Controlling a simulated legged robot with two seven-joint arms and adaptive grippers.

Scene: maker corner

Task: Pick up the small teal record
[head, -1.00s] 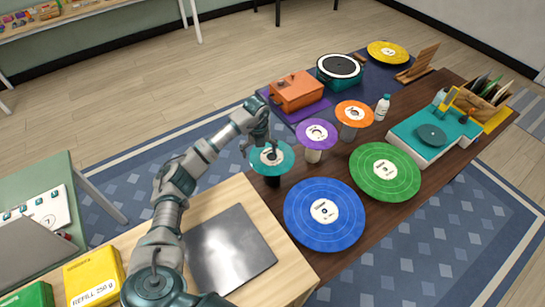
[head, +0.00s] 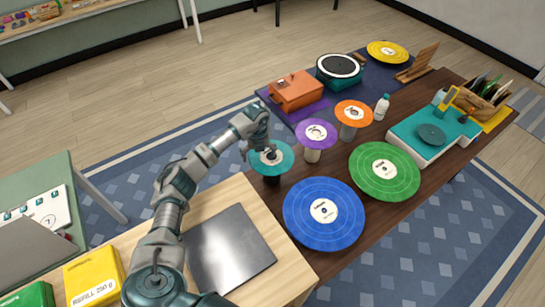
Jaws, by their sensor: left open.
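The small teal record (head: 284,161) lies flat on top of a dark stand (head: 272,181) at the left end of the dark wooden table. It has a pale label, partly covered by my gripper. My left gripper (head: 258,150) is open, pointing down at the record's far left part, with its fingers at or just above the rim. I cannot tell whether they touch it. My right gripper is not in view.
Small purple (head: 316,132) and orange (head: 354,112) records sit on stands to the right. Large blue (head: 323,214) and green (head: 385,171) records lie nearby. An orange box (head: 296,92) and a teal turntable (head: 340,70) stand behind. A white bottle (head: 382,107) is near the orange record.

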